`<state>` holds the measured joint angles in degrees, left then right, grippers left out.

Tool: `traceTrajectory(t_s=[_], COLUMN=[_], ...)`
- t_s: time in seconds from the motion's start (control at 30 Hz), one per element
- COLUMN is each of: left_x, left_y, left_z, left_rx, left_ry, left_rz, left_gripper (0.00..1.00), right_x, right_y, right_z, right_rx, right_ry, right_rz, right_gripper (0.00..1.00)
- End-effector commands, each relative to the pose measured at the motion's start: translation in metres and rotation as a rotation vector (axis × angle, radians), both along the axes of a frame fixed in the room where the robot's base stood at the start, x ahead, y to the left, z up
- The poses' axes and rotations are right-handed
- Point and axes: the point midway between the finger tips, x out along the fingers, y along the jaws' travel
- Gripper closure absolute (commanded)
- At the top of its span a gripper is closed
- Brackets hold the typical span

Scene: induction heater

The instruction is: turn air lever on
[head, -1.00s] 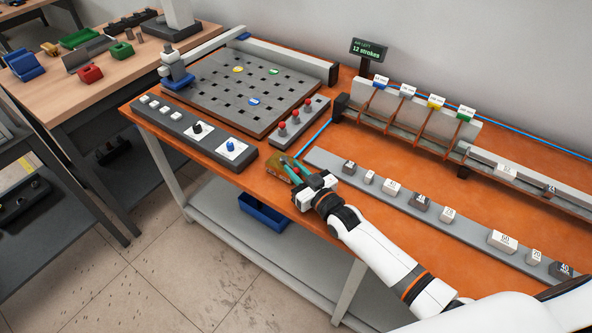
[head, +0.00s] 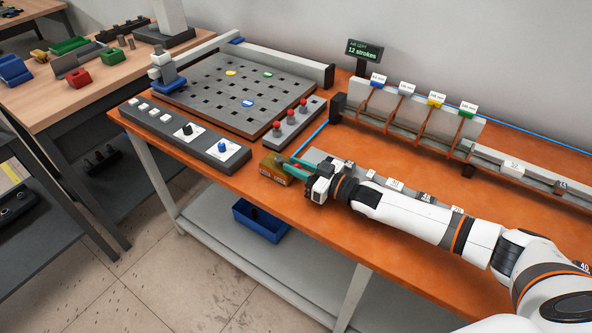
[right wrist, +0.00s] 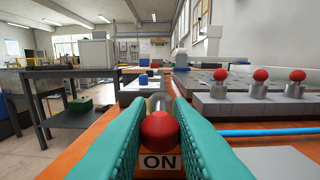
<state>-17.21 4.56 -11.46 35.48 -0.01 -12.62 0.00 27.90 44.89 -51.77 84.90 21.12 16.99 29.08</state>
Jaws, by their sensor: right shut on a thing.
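The air lever's brass-coloured block (head: 275,166) sits at the front edge of the orange bench, right of the grey knob panel. In the right wrist view, the lever's round red knob (right wrist: 159,129) is between the teal fingers, on a metal stem. An ON label (right wrist: 160,162) shows just below the knob. My right gripper (head: 294,167) reaches in from the right and is shut on the red knob; it also shows in the right wrist view (right wrist: 159,132). In the head view the fingers mostly hide the knob. My left gripper is out of view.
The knob panel (head: 160,127) and a grey strip with three red buttons (head: 277,128) stand close by the lever. A perforated plate (head: 203,100) lies behind them. Labelled blocks line a rail right of my gripper. A blue bin (head: 262,222) sits on the lower shelf.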

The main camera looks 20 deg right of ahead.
Motion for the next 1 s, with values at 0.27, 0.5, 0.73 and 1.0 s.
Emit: traceTrajectory(t_s=[0.27, 0.5, 0.73, 1.0], left_x=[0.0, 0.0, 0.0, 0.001], left_y=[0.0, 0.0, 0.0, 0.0], left_z=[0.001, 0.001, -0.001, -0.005], left_rx=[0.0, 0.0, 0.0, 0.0], left_ry=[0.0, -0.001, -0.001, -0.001], left_rz=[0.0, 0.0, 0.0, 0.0], left_gripper=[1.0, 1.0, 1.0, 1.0], right_x=[0.001, 0.001, -0.014, -0.059], right_y=[-0.001, 0.0, -0.013, -0.049], right_z=[0.002, 0.001, -0.002, -0.003], right_rx=[0.0, -0.002, -0.003, -0.005], right_ry=[-0.003, -0.001, 0.001, 0.004], right_rz=[-0.003, -0.003, -0.004, -0.004], right_gripper=[0.63, 0.61, 0.61, 0.61])
